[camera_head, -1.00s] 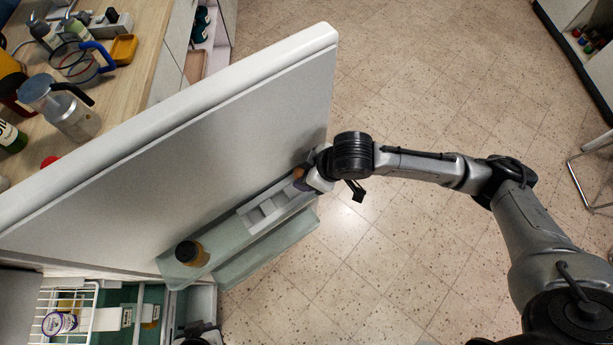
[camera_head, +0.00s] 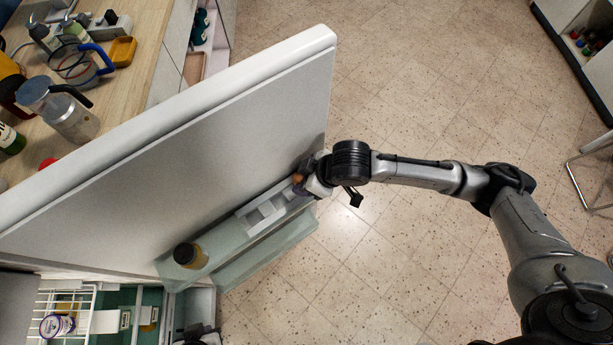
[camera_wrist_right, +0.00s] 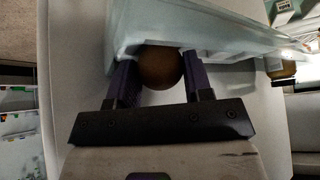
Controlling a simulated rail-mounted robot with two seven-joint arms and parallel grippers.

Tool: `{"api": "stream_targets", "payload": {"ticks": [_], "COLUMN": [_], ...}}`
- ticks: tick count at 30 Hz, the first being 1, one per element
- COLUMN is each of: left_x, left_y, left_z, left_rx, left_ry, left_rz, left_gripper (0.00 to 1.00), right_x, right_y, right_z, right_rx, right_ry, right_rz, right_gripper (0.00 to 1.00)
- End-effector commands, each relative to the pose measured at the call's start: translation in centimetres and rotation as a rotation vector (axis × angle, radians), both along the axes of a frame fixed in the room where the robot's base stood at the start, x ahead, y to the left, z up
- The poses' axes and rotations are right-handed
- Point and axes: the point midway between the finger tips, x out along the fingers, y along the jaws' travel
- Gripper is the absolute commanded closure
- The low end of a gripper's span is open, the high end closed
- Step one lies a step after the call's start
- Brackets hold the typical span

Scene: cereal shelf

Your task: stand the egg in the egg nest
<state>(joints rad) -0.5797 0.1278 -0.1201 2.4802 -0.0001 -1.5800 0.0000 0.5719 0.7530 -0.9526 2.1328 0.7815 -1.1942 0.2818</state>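The brown egg (camera_wrist_right: 160,68) sits between the two fingers of my right gripper (camera_wrist_right: 161,76) in the right wrist view, and both fingers appear to touch it. In the head view the egg (camera_head: 298,178) is a small brown patch, partly hidden by the gripper. The egg nest looks to be the white tray with square compartments (camera_head: 252,226) on the open fridge door's shelf. The egg is at the tray's upper right end; I cannot tell whether it touches the tray. A dark shape at the bottom edge, probably my left gripper (camera_head: 200,336), is mostly cut off.
The fridge door (camera_head: 170,150) rises behind the pale green door shelf (camera_head: 222,240). A dark-lidded jar (camera_head: 190,255) stands on the shelf left of the tray. A wire rack (camera_head: 45,303) shows lower left.

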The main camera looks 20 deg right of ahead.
Motion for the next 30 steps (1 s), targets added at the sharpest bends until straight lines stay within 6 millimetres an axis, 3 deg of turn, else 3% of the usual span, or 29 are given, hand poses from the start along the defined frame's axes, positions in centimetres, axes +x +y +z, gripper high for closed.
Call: {"api": "stream_targets", "payload": {"ticks": [1, 13, 24, 30], "left_x": [0.0, 0.0, 0.0, 0.0], "left_y": [0.0, -0.2, -0.4, -0.3], "left_z": [-0.3, -1.1, 1.8, 2.7], "left_rx": [0.000, -0.008, -0.013, -0.011], "left_ry": [0.000, 0.000, -0.001, 0.000], "left_rz": [0.000, 0.006, 0.009, 0.006], "left_gripper": [1.00, 1.00, 1.00, 1.00], "right_x": [-0.4, -0.3, -2.5, -3.5], "right_y": [-0.4, -0.5, -3.1, -4.3], "right_z": [-1.6, -1.0, 6.0, 8.6], "right_rx": [-0.020, -0.022, -0.017, -0.013], "right_ry": [0.027, 0.027, 0.019, 0.017], "right_rz": [-0.005, -0.007, -0.007, -0.006], "right_gripper": [0.45, 0.42, 0.42, 0.42]}}
